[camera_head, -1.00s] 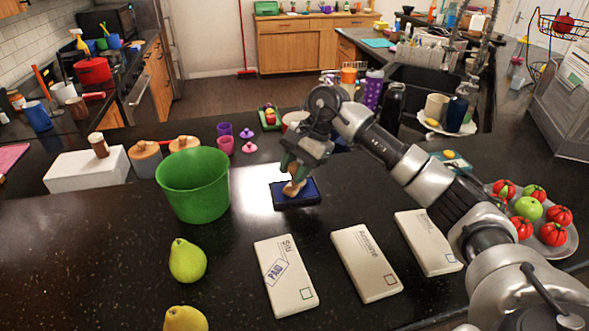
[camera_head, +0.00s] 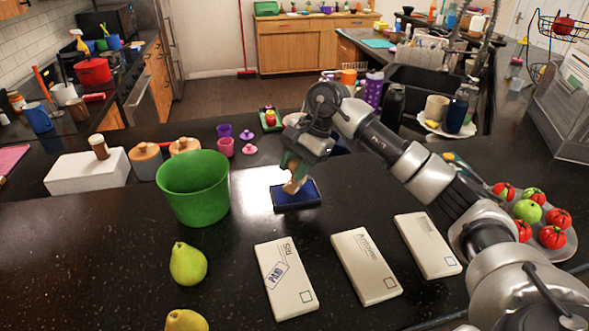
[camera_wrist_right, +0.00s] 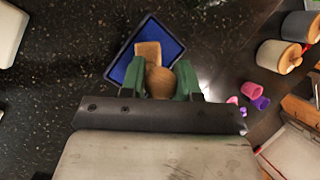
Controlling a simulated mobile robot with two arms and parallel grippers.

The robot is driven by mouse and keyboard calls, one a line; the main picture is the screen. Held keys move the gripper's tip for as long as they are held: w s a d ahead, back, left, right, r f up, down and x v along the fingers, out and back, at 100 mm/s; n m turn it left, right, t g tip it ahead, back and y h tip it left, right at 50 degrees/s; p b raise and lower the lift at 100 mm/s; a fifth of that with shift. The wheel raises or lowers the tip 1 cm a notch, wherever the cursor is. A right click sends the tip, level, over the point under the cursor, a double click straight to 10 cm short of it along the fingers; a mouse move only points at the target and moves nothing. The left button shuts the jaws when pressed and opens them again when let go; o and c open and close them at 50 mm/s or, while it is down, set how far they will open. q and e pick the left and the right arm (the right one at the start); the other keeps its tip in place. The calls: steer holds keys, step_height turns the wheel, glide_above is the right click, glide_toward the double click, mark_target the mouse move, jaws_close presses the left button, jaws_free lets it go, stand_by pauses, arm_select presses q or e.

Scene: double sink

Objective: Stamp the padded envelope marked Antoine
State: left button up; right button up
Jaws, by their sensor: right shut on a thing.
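The padded envelope marked Antoine (camera_head: 366,266) lies flat on the dark counter, the middle one of three. Its printed box near the lower right corner looks empty. My right gripper (camera_head: 297,177) is shut on a wooden stamp (camera_head: 293,187), held at the blue ink pad (camera_head: 310,197). In the right wrist view the green fingers (camera_wrist_right: 160,85) close around the stamp's rounded handle (camera_wrist_right: 160,80), with its block over the pad (camera_wrist_right: 172,47). I cannot tell whether the stamp touches the pad. My left gripper is not in view.
An envelope marked Siti (camera_head: 285,279), with a PAID mark, lies left of Antoine's; another envelope (camera_head: 428,246) lies right. A green bucket (camera_head: 193,188), pears (camera_head: 187,263) and a plate of tomatoes (camera_head: 570,243) stand around. The counter between pad and envelopes is clear.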

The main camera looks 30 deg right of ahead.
steer(key=shift+r+p, duration=1.1)
steer(key=shift+r, duration=1.65)
